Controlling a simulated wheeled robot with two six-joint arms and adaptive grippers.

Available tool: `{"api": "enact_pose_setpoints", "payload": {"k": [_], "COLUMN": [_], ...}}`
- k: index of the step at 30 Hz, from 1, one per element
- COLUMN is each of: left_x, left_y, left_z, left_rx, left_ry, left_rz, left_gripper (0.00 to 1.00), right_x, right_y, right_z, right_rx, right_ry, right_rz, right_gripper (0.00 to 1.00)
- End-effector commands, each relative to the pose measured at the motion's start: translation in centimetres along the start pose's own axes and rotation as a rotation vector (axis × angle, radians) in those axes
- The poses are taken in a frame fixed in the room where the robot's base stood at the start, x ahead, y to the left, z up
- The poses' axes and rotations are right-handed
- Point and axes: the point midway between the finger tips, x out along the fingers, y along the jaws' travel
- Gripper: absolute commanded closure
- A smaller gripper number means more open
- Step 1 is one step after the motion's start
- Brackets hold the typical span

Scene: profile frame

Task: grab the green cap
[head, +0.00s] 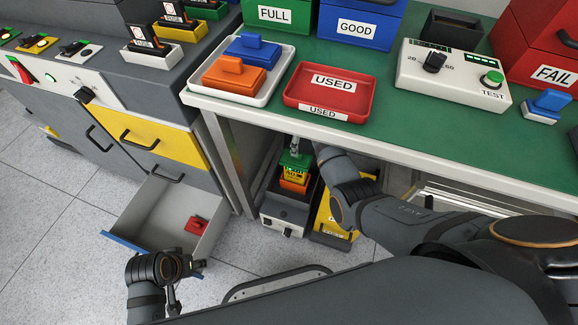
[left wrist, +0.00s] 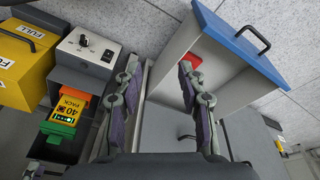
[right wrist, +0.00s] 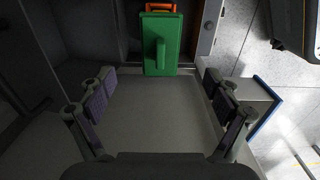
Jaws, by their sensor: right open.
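The green cap (head: 296,160) sits on top of an orange-and-yellow pack (head: 294,180) in a dark open-topped unit under the bench. In the right wrist view the green cap (right wrist: 160,45) shows its raised handle and lies ahead of my right gripper (right wrist: 158,88), between the finger lines but beyond the tips. The right gripper is open and empty; in the head view it is partly hidden by the bench edge. The cap also shows in the left wrist view (left wrist: 57,130). My left gripper (left wrist: 160,72) is open and empty, near the open drawer.
The open drawer (head: 150,213) with a blue front holds a red cap (head: 195,226). A yellow box (head: 333,215) stands right of the dark unit. The green bench top (head: 385,105) overhangs the cap, carrying a red tray (head: 328,91). The floor (head: 60,205) at left is clear.

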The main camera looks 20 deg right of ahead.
Motion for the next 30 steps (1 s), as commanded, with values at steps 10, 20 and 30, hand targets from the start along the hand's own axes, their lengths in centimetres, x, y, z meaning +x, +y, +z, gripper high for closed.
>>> {"api": "enact_pose_setpoints", "payload": {"k": [10,20,30], "left_x": [2.6,4.3,4.5], "left_y": [0.7,1.1,1.2], "left_z": [-0.1,0.0,-3.9], "left_rx": [-0.005,-0.012,-0.024], "left_ry": [0.098,0.168,0.414], "left_rz": [0.031,0.051,0.059], "left_gripper": [0.6,0.6,0.6], "right_x": [4.7,7.3,10.5], "right_y": [-0.1,-0.1,-0.1], "right_z": [0.1,-0.1,-0.2], "right_rx": [0.001,0.002,0.002], "right_ry": [-0.003,-0.003,-0.002], "right_rz": [-0.003,-0.004,-0.002], "right_gripper": [0.1,0.1,0.1]}}
